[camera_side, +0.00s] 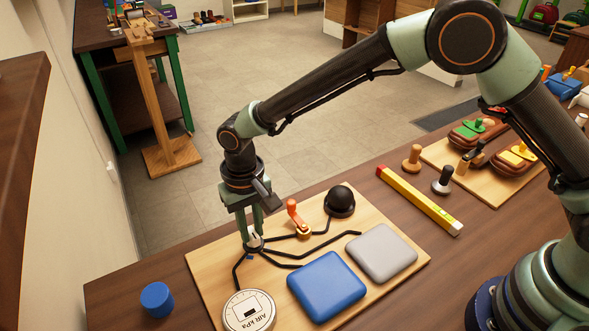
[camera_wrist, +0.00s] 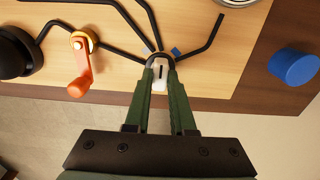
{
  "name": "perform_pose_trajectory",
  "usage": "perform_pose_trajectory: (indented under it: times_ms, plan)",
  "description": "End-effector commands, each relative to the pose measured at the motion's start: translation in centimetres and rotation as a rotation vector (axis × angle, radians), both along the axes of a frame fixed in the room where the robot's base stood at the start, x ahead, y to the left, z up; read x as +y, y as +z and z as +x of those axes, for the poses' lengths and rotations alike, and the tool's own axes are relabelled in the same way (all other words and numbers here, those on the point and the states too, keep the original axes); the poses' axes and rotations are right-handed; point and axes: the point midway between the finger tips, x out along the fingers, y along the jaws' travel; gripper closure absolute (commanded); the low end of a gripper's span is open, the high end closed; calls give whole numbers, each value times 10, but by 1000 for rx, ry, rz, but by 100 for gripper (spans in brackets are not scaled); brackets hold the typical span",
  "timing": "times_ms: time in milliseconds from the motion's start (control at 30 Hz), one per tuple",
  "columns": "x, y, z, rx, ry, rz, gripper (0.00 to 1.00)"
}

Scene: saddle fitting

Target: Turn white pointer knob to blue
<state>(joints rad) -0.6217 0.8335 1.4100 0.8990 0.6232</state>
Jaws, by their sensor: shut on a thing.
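The white pointer knob (camera_wrist: 160,77) sits between my fingertips in the wrist view, with a dark line on its top. My gripper (camera_wrist: 160,68) is shut on it from both sides. In the side view my gripper (camera_side: 254,241) points down at the board and hides most of the knob. Just beyond the knob lie a small blue mark (camera_wrist: 176,51) and a pale mark (camera_wrist: 147,50). The knob's line points between these marks as far as I can tell. A blue pad (camera_side: 327,286) and a pale grey pad (camera_side: 381,252) lie on the board.
An orange lever (camera_side: 297,219) and a black bulb (camera_side: 340,201) stand beside my gripper on the wooden board (camera_side: 208,263). A round gauge (camera_side: 249,313) is at the front. Black tubes cross the board. A blue cylinder (camera_side: 157,299) stands on the table at left.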

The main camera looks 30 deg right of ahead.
Motion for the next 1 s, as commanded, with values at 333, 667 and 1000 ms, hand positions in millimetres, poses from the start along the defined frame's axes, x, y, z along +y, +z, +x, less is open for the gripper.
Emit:
perform_pose_trajectory:
  times_ms: [333,667,1000]
  plan:
    - [0,1,1,-2,-326,2,100]
    - [0,1,1,-2,-572,2,100]
    - [0,1,1,-2,-695,3,100]
